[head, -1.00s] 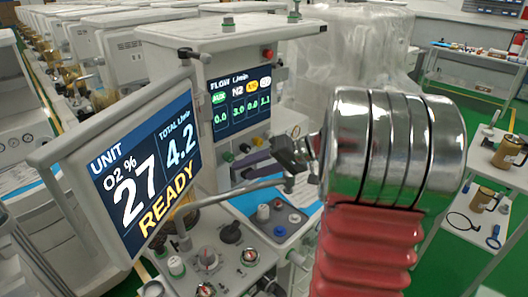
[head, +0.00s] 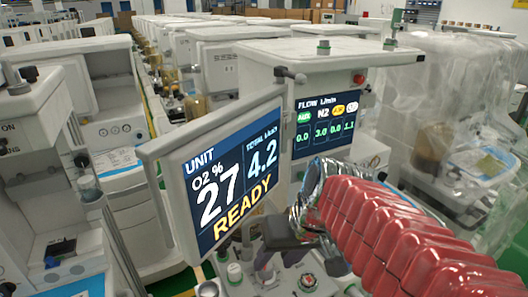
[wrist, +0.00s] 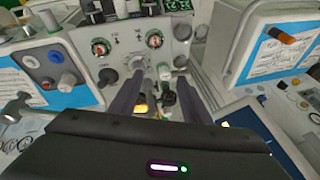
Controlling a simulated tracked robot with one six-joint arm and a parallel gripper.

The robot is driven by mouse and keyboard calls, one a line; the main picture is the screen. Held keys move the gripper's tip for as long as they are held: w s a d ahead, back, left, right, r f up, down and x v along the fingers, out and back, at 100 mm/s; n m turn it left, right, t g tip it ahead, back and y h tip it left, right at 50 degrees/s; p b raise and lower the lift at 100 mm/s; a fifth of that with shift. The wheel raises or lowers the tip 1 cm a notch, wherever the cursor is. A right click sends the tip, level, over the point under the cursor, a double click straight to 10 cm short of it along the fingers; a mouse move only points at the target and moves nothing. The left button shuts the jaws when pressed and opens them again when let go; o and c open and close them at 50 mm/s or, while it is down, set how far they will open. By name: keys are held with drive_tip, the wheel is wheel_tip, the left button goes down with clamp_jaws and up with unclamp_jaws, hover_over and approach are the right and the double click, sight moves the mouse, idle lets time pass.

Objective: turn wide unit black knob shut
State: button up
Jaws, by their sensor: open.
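A black knob (wrist: 107,76) shows on the pale panel in the wrist view, left of my fingers. I cannot tell for sure that it is the task's knob, or how far it is turned. My gripper (wrist: 156,96) is open, its two dark fingers apart, pointing toward the panel. A small dark part (wrist: 168,98) shows between the fingers, and I cannot tell whether they touch it. In the head view my gripper (head: 288,246) is just below and right of the READY screen (head: 232,175), hiding part of the panel.
Two round dials with red marks (wrist: 100,46) and a white knob (wrist: 136,64) are on the panel close to the fingers. A flow display (head: 322,122) stands behind the screen. Other carts crowd both sides.

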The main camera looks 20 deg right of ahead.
drive_tip(key=shift+s+a+r+n+t+h, duration=0.1)
drive_tip(key=shift+s+a+n+t+h, duration=0.2)
drive_tip(key=shift+s, duration=0.4)
drive_tip(key=shift+s+a+r+n+t+h, duration=0.1)
drive_tip(key=shift+s+t+h, duration=0.2)
drive_tip(key=shift+s+h, duration=0.35)
drive_tip(key=shift+s+a+r+n+t+h, duration=0.1)
drive_tip(key=shift+s+a+n+t+h, duration=0.15)
drive_tip(key=shift+s, duration=0.55)
drive_tip(key=shift+d, duration=0.1)
drive_tip(key=shift+c, duration=0.3)
